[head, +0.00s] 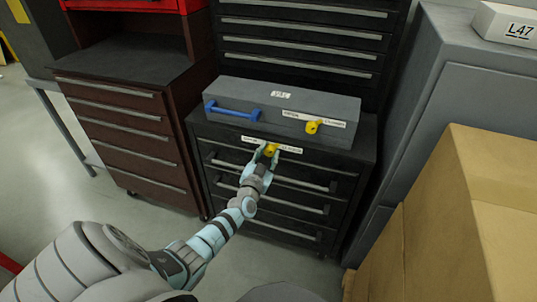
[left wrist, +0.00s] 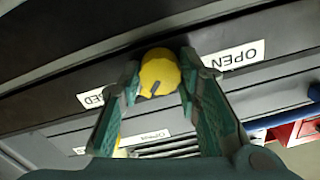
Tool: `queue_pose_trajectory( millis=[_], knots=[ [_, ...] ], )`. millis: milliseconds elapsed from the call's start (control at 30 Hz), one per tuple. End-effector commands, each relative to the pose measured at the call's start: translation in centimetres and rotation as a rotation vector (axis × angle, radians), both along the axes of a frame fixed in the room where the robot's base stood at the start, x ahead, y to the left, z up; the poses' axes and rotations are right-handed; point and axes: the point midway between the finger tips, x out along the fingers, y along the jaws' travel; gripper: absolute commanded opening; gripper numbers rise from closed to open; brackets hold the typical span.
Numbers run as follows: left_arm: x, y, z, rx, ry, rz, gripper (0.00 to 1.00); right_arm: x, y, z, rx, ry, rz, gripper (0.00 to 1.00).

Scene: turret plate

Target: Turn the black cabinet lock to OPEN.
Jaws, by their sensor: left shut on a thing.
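The black cabinet (head: 207,133) has a yellow lock knob (head: 271,150) on the strip above its drawers, with a white label on each side. My left gripper (head: 266,151) is shut on this knob. In the left wrist view the knob (left wrist: 160,72) sits between the fingertips (left wrist: 158,78) and has a dark mark on its face. The OPEN label (left wrist: 235,55) is to its right and the partly hidden CLOSED label (left wrist: 90,98) to its left; the lettering appears upside down there. The mark points to neither label clearly. My right gripper is out of view.
A grey box (head: 240,95) with a blue handle (head: 232,111) and another yellow knob (head: 313,127) lies on the cabinet. A dark red drawer cabinet (head: 125,125) stands left. Cardboard boxes (head: 440,220) and a grey cabinet (head: 430,90) stand right. Floor is clear in front.

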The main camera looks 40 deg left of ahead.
Motion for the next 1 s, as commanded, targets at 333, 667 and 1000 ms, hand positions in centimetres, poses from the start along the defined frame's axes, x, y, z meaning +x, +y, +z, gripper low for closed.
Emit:
queue_pose_trajectory(
  millis=[333,667,1000],
  knots=[
    [-0.05,-0.02,-0.06,-0.089,-0.029,0.000,0.03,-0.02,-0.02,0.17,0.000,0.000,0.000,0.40],
    [-0.08,0.02,-0.09,-0.335,-0.114,0.000,0.03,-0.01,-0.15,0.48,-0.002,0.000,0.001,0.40],
    [-0.10,0.05,-0.16,-0.642,-0.220,0.000,0.03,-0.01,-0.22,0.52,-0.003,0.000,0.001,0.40]
  ],
)
